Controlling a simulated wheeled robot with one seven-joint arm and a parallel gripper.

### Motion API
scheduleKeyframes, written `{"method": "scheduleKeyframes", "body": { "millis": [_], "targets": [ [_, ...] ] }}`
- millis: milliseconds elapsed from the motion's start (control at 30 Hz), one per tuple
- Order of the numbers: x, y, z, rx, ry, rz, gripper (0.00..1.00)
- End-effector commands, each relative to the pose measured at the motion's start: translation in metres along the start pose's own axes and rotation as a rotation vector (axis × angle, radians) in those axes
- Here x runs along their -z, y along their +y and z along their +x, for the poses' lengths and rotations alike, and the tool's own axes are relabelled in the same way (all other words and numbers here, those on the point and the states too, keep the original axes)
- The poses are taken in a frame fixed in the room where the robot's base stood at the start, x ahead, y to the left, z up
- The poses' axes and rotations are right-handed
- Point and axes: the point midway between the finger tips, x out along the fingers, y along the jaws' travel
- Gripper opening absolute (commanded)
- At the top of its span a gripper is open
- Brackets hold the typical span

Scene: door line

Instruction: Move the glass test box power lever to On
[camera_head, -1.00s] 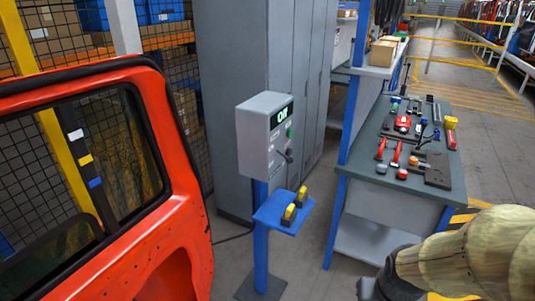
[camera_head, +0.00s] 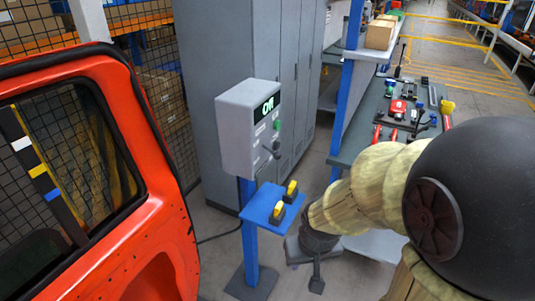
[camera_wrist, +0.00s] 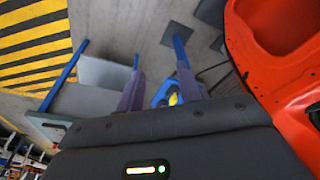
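The grey test box (camera_head: 236,135) stands on a blue post in the middle of the head view. Its dark display (camera_head: 267,108) shows green letters that look like "ON". A dark lever (camera_head: 270,149) sticks out low on the front face; its exact setting is too small to tell. A green button (camera_head: 277,125) is above it. My gripper (camera_head: 318,278) hangs below and to the right of the box, apart from it. In the wrist view my gripper (camera_wrist: 160,82) has two separate fingers with an empty gap. The box itself cannot be made out there.
A blue shelf (camera_head: 262,196) with yellow-black items (camera_head: 285,200) juts out below the box, close to my gripper. An orange-red car door (camera_head: 150,225) stands at left. Grey cabinets (camera_head: 225,45) are behind. A tool bench (camera_head: 362,140) is at right, partly hidden by my arm.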

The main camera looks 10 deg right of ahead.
Motion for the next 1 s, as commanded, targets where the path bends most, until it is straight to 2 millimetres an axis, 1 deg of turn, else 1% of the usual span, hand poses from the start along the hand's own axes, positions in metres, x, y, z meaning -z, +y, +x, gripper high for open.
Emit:
{"method": "scheduleKeyframes", "body": {
  "millis": [167,233,267,367,433,567,700,800,900,1000],
  "targets": [
    [0.0,0.0,0.0,0.0,0.0,0.0,0.36],
    [0.0,0.0,0.0,0.0,0.001,0.0,0.43],
    [0.001,0.0,0.0,0.0,0.003,-0.001,0.43],
    [0.007,0.002,0.004,-0.004,0.022,-0.016,0.43],
    [0.017,0.003,0.011,-0.007,0.055,-0.043,0.43],
    [0.047,0.009,0.029,-0.017,0.161,-0.12,0.43],
    [0.089,0.015,0.05,-0.02,0.32,-0.225,0.43],
    [0.117,0.015,0.062,-0.014,0.443,-0.297,0.43],
    [0.142,0.015,0.071,-0.006,0.572,-0.356,0.43],
    [0.165,0.015,0.076,0.003,0.71,-0.402,0.43]
  ]
}}
